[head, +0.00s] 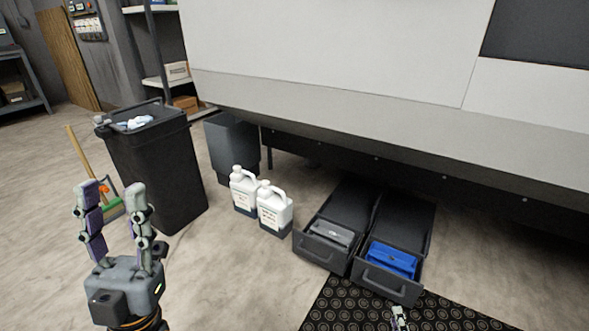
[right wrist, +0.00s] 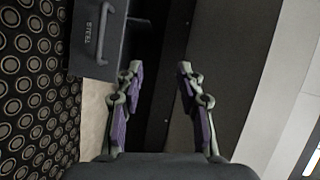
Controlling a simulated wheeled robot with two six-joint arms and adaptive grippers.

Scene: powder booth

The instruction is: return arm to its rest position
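My left gripper (head: 111,188) is raised at the lower left of the head view, fingers pointing up and apart, with nothing between them. My right gripper shows only as a small finger part (head: 399,318) at the bottom edge of the head view, by the black mat. In the right wrist view my right gripper (right wrist: 160,67) has its two fingers spread with a clear gap and holds nothing. A dark drawer front with a handle (right wrist: 95,38) is beyond it to the upper left, apart from the fingers.
Two open drawers hold a grey item (head: 328,233) and a blue item (head: 391,260). Two white jugs (head: 244,190) (head: 273,207), a black bin (head: 160,170) and a broom (head: 76,150) stand left. A large booth (head: 330,50) overhangs.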

